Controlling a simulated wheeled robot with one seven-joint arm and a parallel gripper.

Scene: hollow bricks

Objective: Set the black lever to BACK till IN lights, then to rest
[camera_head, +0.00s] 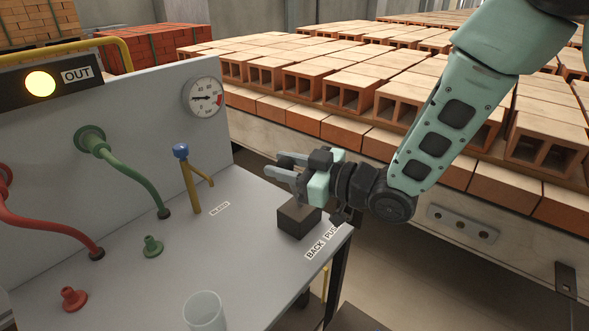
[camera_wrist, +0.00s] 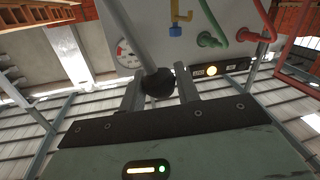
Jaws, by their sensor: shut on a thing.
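My gripper (camera_head: 288,167) is above the bench's right end, over the black lever's dark base block (camera_head: 299,218). In the wrist view my gripper (camera_wrist: 160,88) is shut on the lever's round black knob (camera_wrist: 158,83), with its grey rod (camera_wrist: 139,38) running up the picture. In the head view the knob and rod are not clearly seen behind the gripper, so the lever's exact tilt cannot be told. Labels BACK (camera_head: 316,249) and PUSH (camera_head: 331,231) are beside the block. The OUT lamp (camera_head: 40,83) glows yellow.
The grey bench (camera_head: 235,245) carries a glass (camera_head: 204,311), a blue-capped valve (camera_head: 181,152), a green hose (camera_head: 135,172), a red hose (camera_head: 45,225) and loose plugs. A gauge (camera_head: 204,97) is on the back panel. Hollow bricks (camera_head: 310,82) stand beyond.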

